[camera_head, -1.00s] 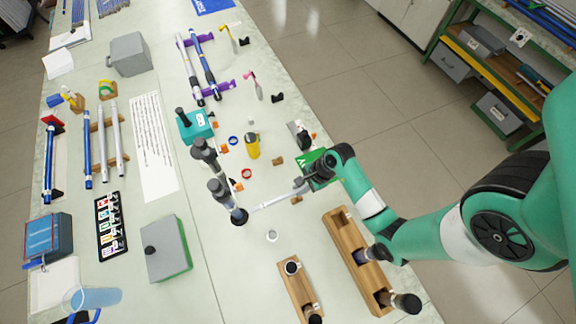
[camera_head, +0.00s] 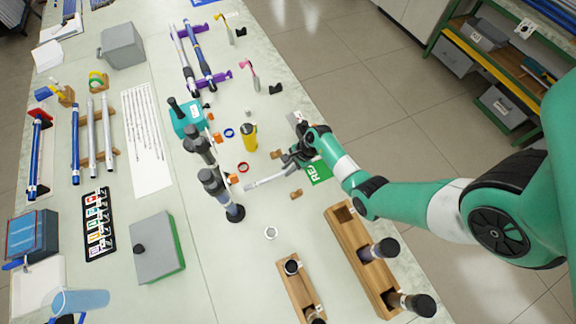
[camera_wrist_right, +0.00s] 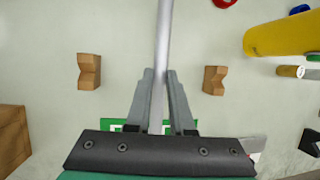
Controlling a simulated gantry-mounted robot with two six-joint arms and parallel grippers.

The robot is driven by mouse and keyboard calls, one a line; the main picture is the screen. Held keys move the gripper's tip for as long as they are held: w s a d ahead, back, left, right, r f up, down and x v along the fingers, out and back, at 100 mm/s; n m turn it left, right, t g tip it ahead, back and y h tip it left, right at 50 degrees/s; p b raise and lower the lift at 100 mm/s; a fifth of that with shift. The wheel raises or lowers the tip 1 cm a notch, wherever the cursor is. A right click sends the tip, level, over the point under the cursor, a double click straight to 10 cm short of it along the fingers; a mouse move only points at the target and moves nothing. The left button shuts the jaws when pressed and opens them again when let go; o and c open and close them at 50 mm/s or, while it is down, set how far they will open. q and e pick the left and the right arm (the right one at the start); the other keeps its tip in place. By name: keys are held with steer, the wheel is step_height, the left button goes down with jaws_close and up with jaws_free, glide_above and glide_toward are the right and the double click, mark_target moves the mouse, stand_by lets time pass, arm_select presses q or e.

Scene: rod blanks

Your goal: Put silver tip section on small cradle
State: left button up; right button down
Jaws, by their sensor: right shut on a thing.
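The silver tip section (camera_head: 268,179) is a slim silver rod. My right gripper (camera_head: 292,163) is shut on it near one end, and the rod points left over the table in the head view. In the right wrist view the rod (camera_wrist_right: 163,45) runs up from between the fingers (camera_wrist_right: 160,105). The small cradle looks like two notched wooden blocks, one farther back (camera_head: 277,154) and one nearer (camera_head: 296,194). In the right wrist view they lie right (camera_wrist_right: 214,80) and left (camera_wrist_right: 89,71) of the gripper, apart from the rod, which points across the gap. My left gripper is out of view.
A yellow bottle (camera_head: 249,138) stands behind the rod. Dark upright posts (camera_head: 219,190) stand left of its tip. A green sign (camera_head: 318,172) lies near the gripper. Wooden racks (camera_head: 357,255) stand in front. A white ring (camera_head: 271,233) lies on clear table.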

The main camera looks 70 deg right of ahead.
steer(key=shift+f+b, duration=0.4)
steer(key=shift+f, duration=0.15)
steer(key=c, duration=0.8)
jaws_free()
steer(key=shift+r, duration=0.35)
steer(key=p+v, duration=0.5)
steer(key=v, duration=0.7)
steer(key=shift+r, duration=0.3)
steer(key=shift+w, duration=0.1)
